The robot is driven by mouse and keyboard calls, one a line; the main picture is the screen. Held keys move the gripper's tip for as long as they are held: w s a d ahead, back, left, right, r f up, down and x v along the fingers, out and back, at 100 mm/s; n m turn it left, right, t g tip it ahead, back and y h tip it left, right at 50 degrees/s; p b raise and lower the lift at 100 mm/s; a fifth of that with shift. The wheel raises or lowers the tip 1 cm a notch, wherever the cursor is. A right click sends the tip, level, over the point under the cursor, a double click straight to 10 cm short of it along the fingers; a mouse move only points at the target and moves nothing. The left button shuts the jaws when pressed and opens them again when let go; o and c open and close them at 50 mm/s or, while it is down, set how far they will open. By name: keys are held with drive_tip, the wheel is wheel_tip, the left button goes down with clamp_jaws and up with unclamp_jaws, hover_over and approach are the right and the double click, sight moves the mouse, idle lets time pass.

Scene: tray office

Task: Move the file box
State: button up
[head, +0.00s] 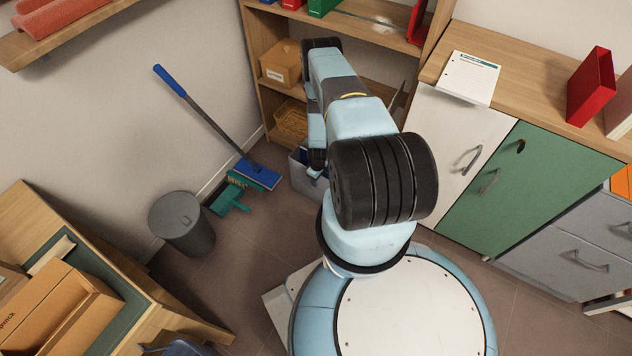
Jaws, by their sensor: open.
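A grey-blue open box (302,180), which may be the file box, stands on the floor at the foot of the wooden shelf unit. My arm hides much of it. My gripper (316,172) hangs at the end of my forearm, over or just in front of this box. It is open, but its fingertips are small and partly hidden, so I cannot tell whether they touch the box. A brown cardboard box (52,312) lies on the desk at the lower left. A small tan box (281,63) sits on the shelf.
A broom (210,120) with a blue head leans near a teal dustpan (233,193) and a grey bin (183,224). White and green cabinets (532,185) line the right, with a red binder (591,86) on top. Floor between bin and base is clear.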

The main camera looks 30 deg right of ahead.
wheel_tip(320, 180, up, 13)
idle(0.6)
